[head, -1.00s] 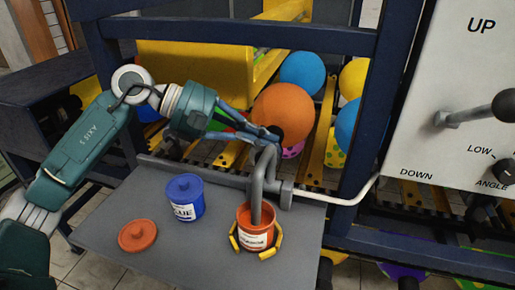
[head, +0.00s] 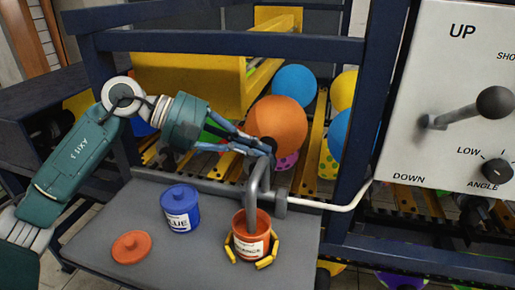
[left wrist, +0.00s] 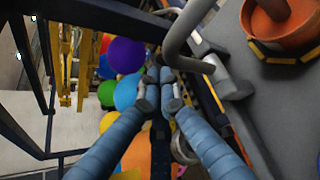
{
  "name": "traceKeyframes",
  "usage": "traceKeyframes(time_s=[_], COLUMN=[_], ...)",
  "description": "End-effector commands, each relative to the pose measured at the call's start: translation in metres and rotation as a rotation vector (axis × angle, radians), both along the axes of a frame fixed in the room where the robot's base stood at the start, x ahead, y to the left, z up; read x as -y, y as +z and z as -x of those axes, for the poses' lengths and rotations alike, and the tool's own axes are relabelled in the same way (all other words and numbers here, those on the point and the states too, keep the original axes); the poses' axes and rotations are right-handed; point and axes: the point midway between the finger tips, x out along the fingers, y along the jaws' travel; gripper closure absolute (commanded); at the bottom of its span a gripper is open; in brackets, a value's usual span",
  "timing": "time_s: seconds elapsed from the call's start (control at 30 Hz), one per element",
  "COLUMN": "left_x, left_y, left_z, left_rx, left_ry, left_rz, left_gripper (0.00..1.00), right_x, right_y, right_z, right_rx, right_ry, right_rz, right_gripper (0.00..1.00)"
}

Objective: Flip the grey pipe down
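The grey pipe (head: 253,200) bends over, and its lower end points down into the orange pot (head: 246,246) on the grey tray. In the left wrist view the pipe (left wrist: 176,48) shows as a curved bar just right of my fingertips. My left gripper (head: 266,150) is at the top of the pipe's bend in the head view; its fingers (left wrist: 160,78) lie close together with nothing visible between them. I cannot tell whether they touch the pipe. The orange pot (left wrist: 285,25) is at the upper right there. My right gripper is not in view.
A blue pot (head: 181,212) and an orange lid (head: 131,247) stand on the grey tray (head: 190,262). Several balloons, including an orange one (head: 277,118), lie behind the frame bar. A control panel (head: 440,70) with a lever (head: 465,112) is at the right.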

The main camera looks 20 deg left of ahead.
Motion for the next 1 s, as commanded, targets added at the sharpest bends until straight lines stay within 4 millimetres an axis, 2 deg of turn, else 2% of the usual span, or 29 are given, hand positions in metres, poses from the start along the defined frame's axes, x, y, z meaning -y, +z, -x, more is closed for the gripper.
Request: traceKeyframes(time_s=[0.17, 0.5, 0.7, 1.0], left_x=[-0.006, -0.065, -0.090, -0.099], left_y=[0.001, 0.032, 0.047, 0.052], left_z=[0.007, 0.024, 0.034, 0.037], left_rx=[-0.009, -0.006, -0.006, -0.004], left_ry=[-0.010, 0.000, -0.001, -0.002], left_rz=[-0.004, -0.002, -0.001, -0.001], left_gripper=[1.00, 1.00, 1.00, 1.00], right_x=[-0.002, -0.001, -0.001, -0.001], right_y=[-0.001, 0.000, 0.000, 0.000], right_z=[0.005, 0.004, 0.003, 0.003], right_rx=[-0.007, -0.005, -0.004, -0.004], right_ry=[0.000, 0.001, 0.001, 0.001], right_rz=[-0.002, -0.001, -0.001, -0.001], right_gripper=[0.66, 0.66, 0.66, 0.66])
